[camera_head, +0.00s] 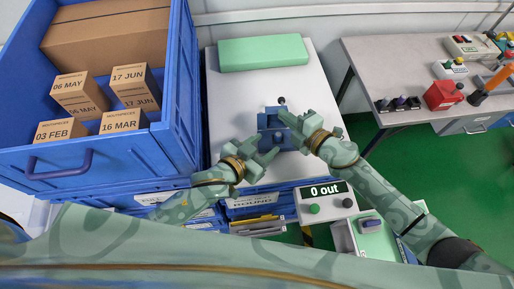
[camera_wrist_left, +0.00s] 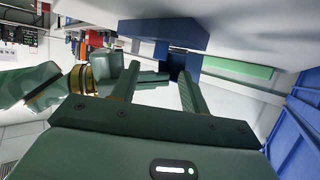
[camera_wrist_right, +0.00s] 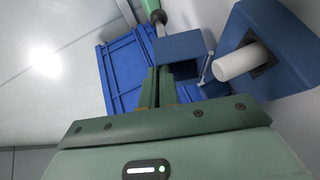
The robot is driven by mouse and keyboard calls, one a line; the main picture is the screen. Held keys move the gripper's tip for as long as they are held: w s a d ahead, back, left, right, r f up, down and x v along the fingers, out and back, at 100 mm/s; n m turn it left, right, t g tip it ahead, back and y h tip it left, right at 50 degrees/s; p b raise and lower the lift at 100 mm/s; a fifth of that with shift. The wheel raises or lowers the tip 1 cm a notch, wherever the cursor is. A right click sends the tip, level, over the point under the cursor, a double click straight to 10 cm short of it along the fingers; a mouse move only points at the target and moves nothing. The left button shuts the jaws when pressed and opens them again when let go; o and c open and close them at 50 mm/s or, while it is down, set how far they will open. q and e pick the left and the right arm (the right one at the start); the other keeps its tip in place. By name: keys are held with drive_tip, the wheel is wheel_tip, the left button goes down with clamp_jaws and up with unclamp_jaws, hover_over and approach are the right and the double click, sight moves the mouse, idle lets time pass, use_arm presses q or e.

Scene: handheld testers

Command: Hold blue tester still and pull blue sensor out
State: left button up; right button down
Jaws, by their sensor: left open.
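The blue tester (camera_head: 271,122) is on the white table, between my two grippers. In the right wrist view a blue block (camera_wrist_right: 180,46) is just past the fingertips, beside a blue housing (camera_wrist_right: 278,38) with a white tube in its square socket. I cannot tell which part is the blue sensor. My left gripper (camera_head: 262,148) is open at the tester's near side, its fingers pointing at it in the left wrist view (camera_wrist_left: 158,82). My right gripper (camera_head: 298,130) is at the tester's right side. Its fingers look close together, but their grasp is hidden.
A blue crate (camera_head: 80,170) with labelled boxes stands at left. A green pad (camera_head: 262,53) lies at the table's back. A side table (camera_head: 395,65) holds several devices.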

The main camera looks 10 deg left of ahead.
sight(276, 136)
use_arm(q)
drive_tip(key=x, duration=0.5)
drive_tip(key=shift+w, duration=0.1)
drive_tip(key=shift+c, duration=0.4)
clamp_jaws()
